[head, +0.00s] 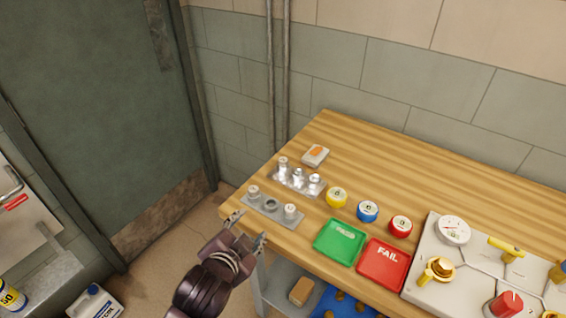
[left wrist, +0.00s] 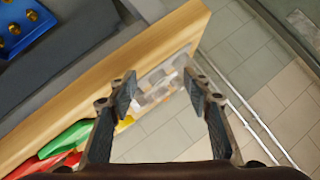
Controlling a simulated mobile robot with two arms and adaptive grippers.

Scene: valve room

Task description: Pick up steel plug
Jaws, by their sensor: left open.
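Small silvery pieces stand on the table's left end in the head view; I cannot tell for sure which is the steel plug. A grey rack (head: 268,214) near the front edge holds one piece at its left (head: 253,192) and one at its right (head: 290,210), with a ring-like seat (head: 271,204) between. Several more metal pieces (head: 298,172) stand on a shiny tray behind it. My left gripper (head: 248,228) is open and empty, just off the table's front left corner, close to the rack. In the left wrist view its fingers (left wrist: 160,90) frame blurry metallic shapes (left wrist: 163,78) beyond them.
A white block with an orange top (head: 315,155) lies behind the tray. Yellow (head: 336,197), blue (head: 367,211) and red (head: 400,226) round parts stand right of the rack. Green (head: 340,242) and red FAIL (head: 383,264) trays and a valve panel (head: 425,262) lie further right. The table's back is clear.

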